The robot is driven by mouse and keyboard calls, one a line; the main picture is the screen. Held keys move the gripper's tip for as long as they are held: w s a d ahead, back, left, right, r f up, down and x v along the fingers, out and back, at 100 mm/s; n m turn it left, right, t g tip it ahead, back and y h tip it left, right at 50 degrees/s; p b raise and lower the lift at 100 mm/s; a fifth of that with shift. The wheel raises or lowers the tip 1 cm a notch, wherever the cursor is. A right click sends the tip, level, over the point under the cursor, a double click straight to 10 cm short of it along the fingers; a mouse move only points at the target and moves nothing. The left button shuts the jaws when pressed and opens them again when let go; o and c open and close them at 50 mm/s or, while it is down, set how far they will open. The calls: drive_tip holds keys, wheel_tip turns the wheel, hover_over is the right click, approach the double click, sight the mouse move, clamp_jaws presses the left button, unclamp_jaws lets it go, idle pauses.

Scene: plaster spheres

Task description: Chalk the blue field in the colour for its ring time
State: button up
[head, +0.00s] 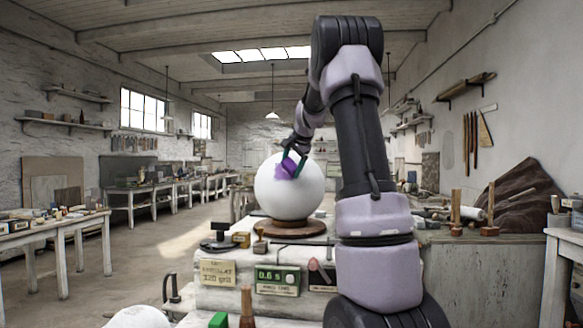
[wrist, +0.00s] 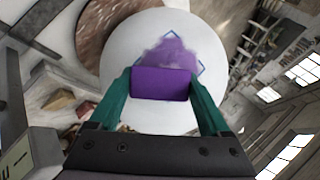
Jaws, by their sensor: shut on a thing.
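A white plaster sphere (head: 275,205) stands on a round brown wooden base (head: 290,229); it also fills the middle of the wrist view (wrist: 150,25). My gripper (head: 294,163) is shut on a purple chalk block (wrist: 161,84) at the sphere's upper side. The blue field shows as a thin blue outline (wrist: 201,67) in the wrist view, with a purple chalk patch (wrist: 172,52) over much of its inside. The block hides the field's near part. I cannot tell whether the block touches the plaster. A display (head: 277,276) on the bench front seems to read 0.6 s.
A lettered card (head: 217,273) hangs left of the display. A green block (head: 219,320) and a wooden handle (head: 247,305) show at the bottom edge. Wooden tools (head: 456,210) and a dark heap (head: 525,200) lie on the right. The floor at left (head: 140,255) is clear.

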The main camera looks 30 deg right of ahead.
sight(285, 160)
drive_tip(key=shift+w+a+r, duration=0.3)
drive_tip(key=shift+w+r, duration=0.25)
drive_tip(key=shift+w, duration=0.05)
drive_tip(key=shift+w+a+r, duration=0.3)
drive_tip(key=shift+w+r, duration=0.25)
drive_tip(key=shift+s+d+f, duration=0.35)
drive_tip(key=shift+s+f, duration=0.3)
drive_tip(key=shift+s+d+f, duration=0.35)
drive_tip(key=shift+s+f, duration=0.25)
drive_tip(key=shift+s, duration=0.05)
drive_tip(key=shift+w+r, duration=0.1)
drive_tip(key=shift+w+a+r, duration=0.35)
drive_tip(key=shift+w+r, duration=0.25)
drive_tip(key=shift+w, duration=0.05)
drive_tip(key=shift+w+a+r, duration=0.35)
drive_tip(key=shift+w+r, duration=0.2)
drive_tip(key=shift+w, duration=0.05)
drive_tip(key=shift+s+f, duration=0.25)
drive_tip(key=shift+s, duration=1)
